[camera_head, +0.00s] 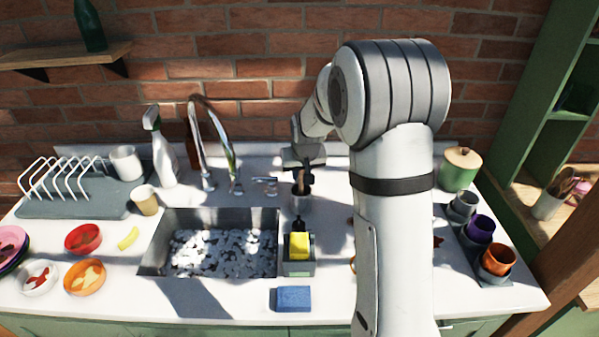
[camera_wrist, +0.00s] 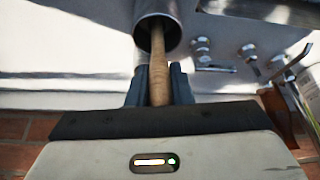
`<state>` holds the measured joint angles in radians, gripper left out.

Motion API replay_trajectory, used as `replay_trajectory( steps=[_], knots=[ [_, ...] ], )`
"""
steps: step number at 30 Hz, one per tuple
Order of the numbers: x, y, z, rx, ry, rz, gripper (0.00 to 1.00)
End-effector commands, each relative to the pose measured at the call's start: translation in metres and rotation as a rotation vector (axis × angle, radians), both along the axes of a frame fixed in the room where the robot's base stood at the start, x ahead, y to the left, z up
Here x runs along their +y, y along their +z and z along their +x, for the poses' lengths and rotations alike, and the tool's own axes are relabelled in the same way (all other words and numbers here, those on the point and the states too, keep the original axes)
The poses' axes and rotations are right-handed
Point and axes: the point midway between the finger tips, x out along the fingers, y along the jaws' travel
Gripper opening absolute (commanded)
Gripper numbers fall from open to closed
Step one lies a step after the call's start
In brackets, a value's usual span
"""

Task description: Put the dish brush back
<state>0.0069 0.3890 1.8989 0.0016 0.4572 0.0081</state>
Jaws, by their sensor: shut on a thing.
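My gripper (camera_head: 302,188) is behind the right side of the sink, over a small metal cup (camera_head: 300,204). It is shut on the wooden handle of the dish brush (camera_wrist: 159,65). In the wrist view the gripper's dark fingers (camera_wrist: 159,86) hold the handle from both sides. The handle's far end reaches into the mouth of the metal cup (camera_wrist: 158,12). The part of the brush inside the cup is hidden. I cannot tell whether it touches the cup's bottom.
The tap (camera_head: 205,150) and its small lever (camera_head: 265,186) stand just left of the cup. In front are a caddy (camera_head: 299,269) with a yellow sponge (camera_head: 299,245) and a blue sponge (camera_head: 293,298). Cups and a lidded pot (camera_head: 459,172) stand at right.

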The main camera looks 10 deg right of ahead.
Motion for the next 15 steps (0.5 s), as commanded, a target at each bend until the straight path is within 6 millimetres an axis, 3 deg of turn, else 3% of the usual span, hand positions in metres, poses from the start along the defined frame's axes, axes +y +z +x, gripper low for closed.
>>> replay_trajectory(
  steps=[1, 2, 4, 15],
  knots=[
    [-0.0001, -0.0021, 0.0000, 0.000, 0.000, 0.000, 0.00],
    [-0.0001, -0.0009, 0.0000, 0.000, 0.000, 0.000, 0.22],
    [-0.0002, -0.0006, 0.0000, 0.000, 0.000, 0.000, 0.28],
    [-0.0002, 0.0073, -0.0026, -0.001, 0.000, 0.000, 0.28]
  ],
)
